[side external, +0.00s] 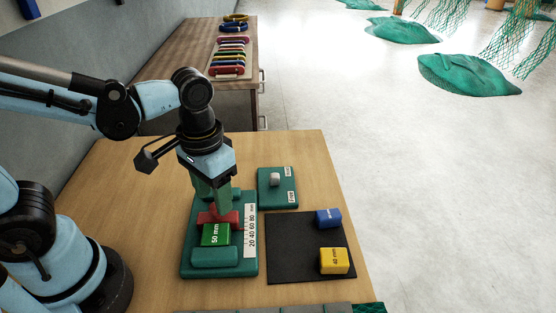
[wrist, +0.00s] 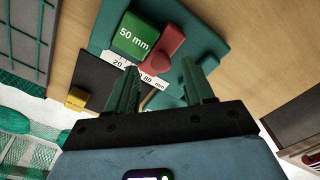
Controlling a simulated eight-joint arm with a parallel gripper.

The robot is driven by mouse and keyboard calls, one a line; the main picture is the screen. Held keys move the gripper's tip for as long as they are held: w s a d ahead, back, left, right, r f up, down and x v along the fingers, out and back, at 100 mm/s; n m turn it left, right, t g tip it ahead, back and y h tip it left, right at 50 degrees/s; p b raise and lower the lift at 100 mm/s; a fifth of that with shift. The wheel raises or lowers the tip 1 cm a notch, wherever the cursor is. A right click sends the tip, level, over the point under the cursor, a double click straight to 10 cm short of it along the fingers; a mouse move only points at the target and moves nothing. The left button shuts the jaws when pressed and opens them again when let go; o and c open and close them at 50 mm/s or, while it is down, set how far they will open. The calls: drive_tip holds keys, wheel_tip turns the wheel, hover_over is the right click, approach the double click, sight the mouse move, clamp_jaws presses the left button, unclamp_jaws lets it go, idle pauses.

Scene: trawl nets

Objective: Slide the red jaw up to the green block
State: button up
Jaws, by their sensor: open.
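The red jaw (side external: 233,217) sits on the green gauge base (side external: 190,262), directly behind the green block (side external: 215,235) marked 50 mm. The block stands between the red jaw and the fixed green end stop (side external: 215,257). In the wrist view the red jaw (wrist: 153,67) lies close beside the green block (wrist: 141,38); I cannot tell whether they touch. My gripper (side external: 217,207) points down over the red jaw and partly hides it. In the wrist view my gripper (wrist: 161,68) is open, its two fingers apart near the jaw.
A white scale (side external: 250,231) runs along the base's right side. A black mat (side external: 290,250) holds a blue block (side external: 328,217) and a yellow block (side external: 334,260). A small green board (side external: 265,195) with a grey knob (side external: 275,179) stands behind the mat.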

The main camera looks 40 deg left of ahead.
wheel_tip(320, 180, up, 10)
idle(0.6)
drive_tip(key=shift+f, duration=0.1)
drive_tip(key=w+a+f+t, duration=0.4)
drive_tip(key=a+f+t, duration=0.1)
drive_tip(key=a+t, duration=0.1)
drive_tip(key=shift+a+t, duration=0.4)
drive_tip(key=shift+t, duration=0.2)
